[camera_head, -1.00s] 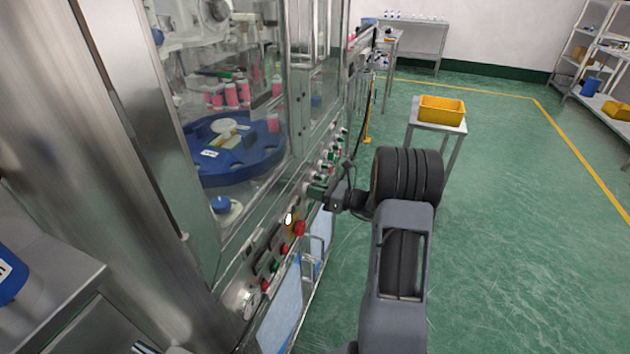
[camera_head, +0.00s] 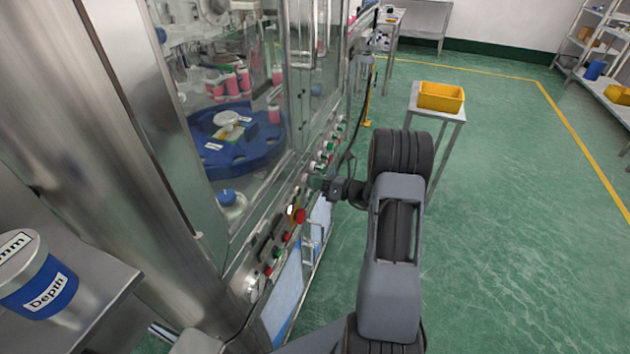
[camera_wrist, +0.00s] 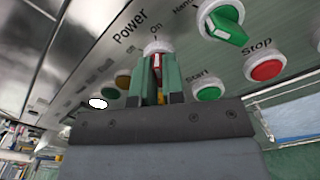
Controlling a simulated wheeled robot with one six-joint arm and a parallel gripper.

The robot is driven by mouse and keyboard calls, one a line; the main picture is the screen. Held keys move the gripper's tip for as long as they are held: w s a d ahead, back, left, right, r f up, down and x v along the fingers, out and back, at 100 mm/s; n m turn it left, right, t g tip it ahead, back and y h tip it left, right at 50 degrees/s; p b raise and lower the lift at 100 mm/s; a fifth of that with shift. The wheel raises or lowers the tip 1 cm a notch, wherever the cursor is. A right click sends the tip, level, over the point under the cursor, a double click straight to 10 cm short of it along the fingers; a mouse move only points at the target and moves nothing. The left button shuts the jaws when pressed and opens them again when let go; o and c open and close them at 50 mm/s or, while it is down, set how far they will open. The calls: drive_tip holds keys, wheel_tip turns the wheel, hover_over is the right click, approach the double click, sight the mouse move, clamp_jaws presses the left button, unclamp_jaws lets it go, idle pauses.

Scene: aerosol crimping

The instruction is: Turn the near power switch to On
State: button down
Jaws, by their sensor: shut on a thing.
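The near power switch (camera_wrist: 155,47) is a white-rimmed knob with a red handle, under the labels "Power" and "On" in the wrist view. My gripper (camera_wrist: 156,68) has its green fingers shut on the red handle, which shows between them. The fingers cover most of the knob, so its exact turn is hard to read. In the head view my gripper (camera_head: 318,183) is at the machine's front control panel (camera_head: 248,262), and the switch is hidden there.
In the wrist view a green Start button (camera_wrist: 208,93), a red Stop button (camera_wrist: 265,66) and a green handle knob (camera_wrist: 228,26) sit close to the right of the fingers. A red emergency button (camera_head: 300,216) juts from the panel. Open green floor lies right of my arm.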

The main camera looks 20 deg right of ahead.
drive_tip(key=c, duration=1.2)
unclamp_jaws()
drive_tip(key=b+v, duration=0.1)
drive_tip(key=v, duration=1.3)
drive_tip(key=shift+a, duration=0.1)
